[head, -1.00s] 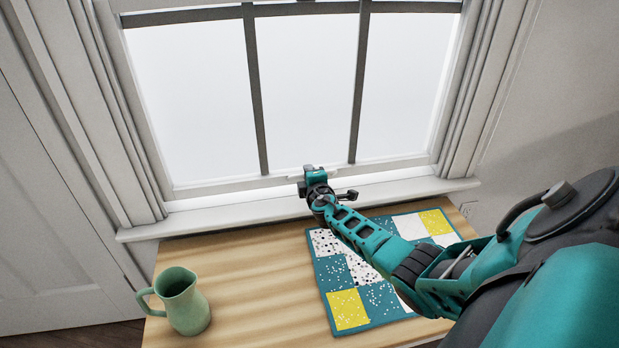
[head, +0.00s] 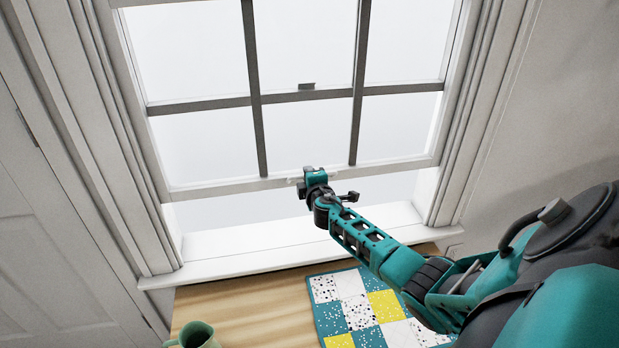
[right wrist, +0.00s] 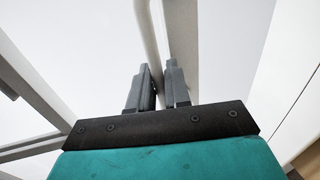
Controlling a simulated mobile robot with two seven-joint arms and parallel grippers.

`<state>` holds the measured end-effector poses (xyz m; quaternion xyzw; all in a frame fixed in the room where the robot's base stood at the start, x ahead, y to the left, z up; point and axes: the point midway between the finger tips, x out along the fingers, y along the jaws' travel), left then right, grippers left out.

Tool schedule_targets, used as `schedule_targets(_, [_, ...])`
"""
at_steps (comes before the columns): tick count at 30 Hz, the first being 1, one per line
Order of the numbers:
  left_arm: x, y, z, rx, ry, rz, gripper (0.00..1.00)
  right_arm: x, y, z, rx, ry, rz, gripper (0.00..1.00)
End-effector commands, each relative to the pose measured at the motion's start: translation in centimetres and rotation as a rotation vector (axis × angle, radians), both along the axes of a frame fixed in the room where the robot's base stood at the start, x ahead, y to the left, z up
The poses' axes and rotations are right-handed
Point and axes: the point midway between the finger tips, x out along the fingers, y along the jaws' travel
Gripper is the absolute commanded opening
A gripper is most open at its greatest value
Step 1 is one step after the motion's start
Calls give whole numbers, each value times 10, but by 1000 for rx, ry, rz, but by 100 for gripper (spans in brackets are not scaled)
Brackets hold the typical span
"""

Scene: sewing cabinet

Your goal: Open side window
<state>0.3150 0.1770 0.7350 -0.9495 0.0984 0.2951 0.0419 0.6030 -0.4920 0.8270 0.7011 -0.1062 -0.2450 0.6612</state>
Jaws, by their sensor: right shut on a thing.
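The window sash (head: 215,188) has white rails and dark dividing bars. In the head view its bottom rail stands well above the white sill (head: 245,260), with an open gap between them. My right gripper (head: 303,177) is at the middle of the bottom rail, on a white handle there. In the right wrist view the two dark fingers of my right gripper (right wrist: 157,85) are shut on the white handle bar (right wrist: 151,45), which runs between them. The wrist hides part of the handle in the head view. My left gripper is not in view.
A wooden cabinet top (head: 250,308) lies below the sill. A patchwork quilt (head: 350,298) in teal, yellow and white lies on it, and a green pitcher (head: 196,338) is at the bottom edge. A white door (head: 45,230) is on the left.

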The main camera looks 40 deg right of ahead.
Motion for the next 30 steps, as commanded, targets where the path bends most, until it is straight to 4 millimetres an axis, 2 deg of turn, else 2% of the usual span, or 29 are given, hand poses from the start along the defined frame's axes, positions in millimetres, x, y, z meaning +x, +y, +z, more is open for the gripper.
schedule_targets(1, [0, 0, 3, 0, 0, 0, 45, 2, -1, 8, -3, -8, 1, 0])
schedule_targets(13, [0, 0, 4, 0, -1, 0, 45, 2, -1, 9, -3, -9, 2, 0])
schedule_targets(14, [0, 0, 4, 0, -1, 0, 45, 2, -1, 9, -3, -9, 2, 19])
schedule_targets(17, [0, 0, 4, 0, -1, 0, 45, 2, -1, 8, -3, -8, 2, 29])
schedule_targets(26, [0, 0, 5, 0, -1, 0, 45, -1, 1, 6, -1, -3, 1, 30])
schedule_targets(30, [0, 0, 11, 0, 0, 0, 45, -9, 5, 8, 0, -1, 2, 30])
